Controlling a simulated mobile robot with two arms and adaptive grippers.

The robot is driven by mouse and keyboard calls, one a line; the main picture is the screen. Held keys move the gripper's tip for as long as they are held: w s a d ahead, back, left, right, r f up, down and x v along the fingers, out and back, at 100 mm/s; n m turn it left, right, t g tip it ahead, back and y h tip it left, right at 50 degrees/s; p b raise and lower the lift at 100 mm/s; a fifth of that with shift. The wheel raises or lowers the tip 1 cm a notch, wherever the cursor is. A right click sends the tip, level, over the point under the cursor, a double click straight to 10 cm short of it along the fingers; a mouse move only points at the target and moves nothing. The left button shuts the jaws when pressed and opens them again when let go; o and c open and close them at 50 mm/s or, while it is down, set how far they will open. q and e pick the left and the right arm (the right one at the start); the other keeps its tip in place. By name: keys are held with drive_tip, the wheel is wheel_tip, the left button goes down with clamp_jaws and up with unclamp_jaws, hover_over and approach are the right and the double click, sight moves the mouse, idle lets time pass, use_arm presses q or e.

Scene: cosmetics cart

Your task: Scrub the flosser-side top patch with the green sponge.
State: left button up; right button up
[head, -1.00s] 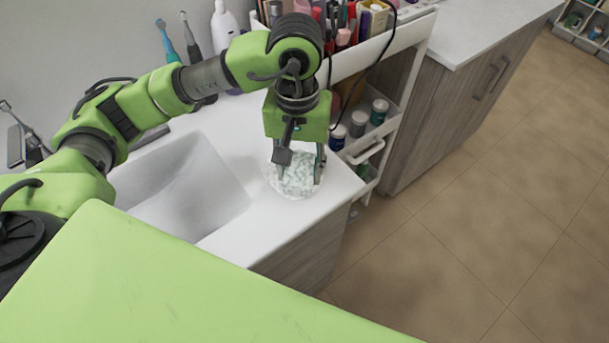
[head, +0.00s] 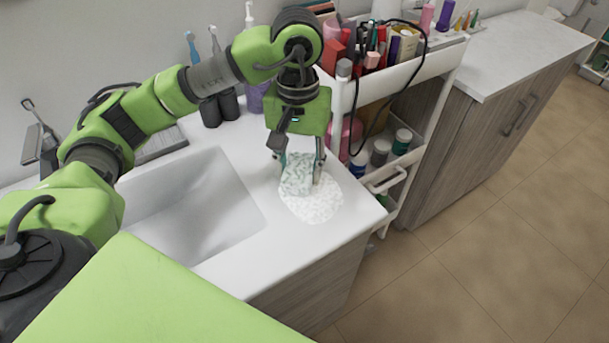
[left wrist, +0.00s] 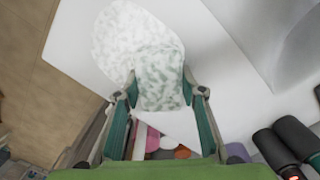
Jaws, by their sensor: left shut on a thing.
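The sponge (head: 297,176), pale and mottled with green, is gripped between the fingers of my left gripper (head: 300,168), which is shut on it. The sponge also shows in the left wrist view (left wrist: 160,80). A white, speckled, rounded patch (head: 316,204) lies on the white sink counter near its right front corner. The sponge overlaps the back-left edge of the patch; whether it presses on the counter is hard to tell. In the left wrist view the patch (left wrist: 125,40) extends beyond the sponge to the upper left. My right gripper is not in view.
A sink basin (head: 190,205) lies left of the patch. A white cart (head: 425,75) with cosmetics and a black cable stands close on the right. Toothbrushes (head: 214,42) and dark cups (head: 220,108) stand behind the basin. Counter edges are near the patch.

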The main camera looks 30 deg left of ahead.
sight(325, 212)
use_arm(q)
drive_tip(key=shift+s+d+f+b, duration=0.15)
drive_tip(key=shift+s+d, duration=0.2)
drive_tip(key=shift+d, duration=0.25)
drive_tip(key=shift+s+d+r+b, duration=0.1)
drive_tip(key=shift+s+d, duration=0.25)
drive_tip(key=shift+d, duration=0.3)
drive_tip(key=shift+s+d+f+b, duration=0.15)
drive_tip(key=shift+s+d, duration=0.2)
drive_tip(key=shift+d, duration=0.25)
drive_tip(key=shift+s+d, duration=0.45)
drive_tip(key=shift+d, duration=0.3)
drive_tip(key=shift+s+d, duration=0.45)
drive_tip(key=shift+d, duration=0.25)
drive_tip(key=shift+s+d+r+b, duration=0.15)
drive_tip(key=shift+s+d+b, duration=0.15)
drive_tip(key=shift+d, duration=0.2)
drive_tip(key=shift+r+p, duration=1.7)
drive_tip(key=shift+r, duration=1.85)
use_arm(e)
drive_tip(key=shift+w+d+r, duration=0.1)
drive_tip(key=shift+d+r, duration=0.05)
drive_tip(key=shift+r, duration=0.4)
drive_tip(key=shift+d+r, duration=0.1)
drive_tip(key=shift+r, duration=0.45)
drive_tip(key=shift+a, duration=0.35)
